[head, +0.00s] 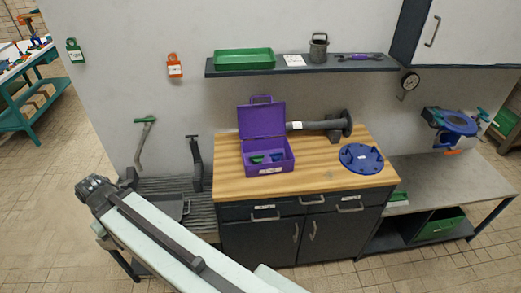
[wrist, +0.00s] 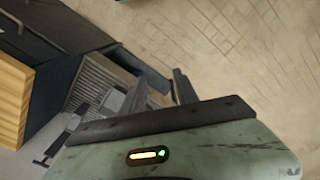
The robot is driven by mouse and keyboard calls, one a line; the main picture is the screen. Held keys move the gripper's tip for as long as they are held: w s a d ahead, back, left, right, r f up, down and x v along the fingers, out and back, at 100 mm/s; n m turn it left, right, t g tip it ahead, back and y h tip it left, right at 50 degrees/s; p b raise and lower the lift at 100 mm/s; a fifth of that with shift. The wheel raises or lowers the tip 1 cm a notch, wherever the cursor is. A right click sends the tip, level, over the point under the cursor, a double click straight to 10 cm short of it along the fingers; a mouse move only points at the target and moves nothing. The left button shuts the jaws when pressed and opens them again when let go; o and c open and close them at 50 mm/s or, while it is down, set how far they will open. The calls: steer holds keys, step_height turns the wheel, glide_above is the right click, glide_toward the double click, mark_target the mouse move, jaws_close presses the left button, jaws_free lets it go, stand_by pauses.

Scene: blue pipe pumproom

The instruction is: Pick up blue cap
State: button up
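A round blue flange-like disc (head: 361,158) with small raised knobs lies flat on the right part of the wooden worktop. A smaller blue piece (head: 277,157) sits inside the open purple box (head: 270,170), beside a green piece (head: 256,160). I cannot tell from the frames which blue piece is the cap. In the wrist view my gripper (wrist: 160,92) shows two dark fingers standing apart with nothing between them. It points at the floor and a slatted grey platform, away from the worktop. The gripper's fingers cannot be made out in the head view.
The wooden worktop (head: 325,175) tops a dark drawer cabinet. A grey bench (head: 440,180) stands right. Tiled floor lies open in front.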

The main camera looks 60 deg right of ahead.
steer(key=shift+w+a+r, duration=0.15)
steer(key=shift+w, duration=0.2)
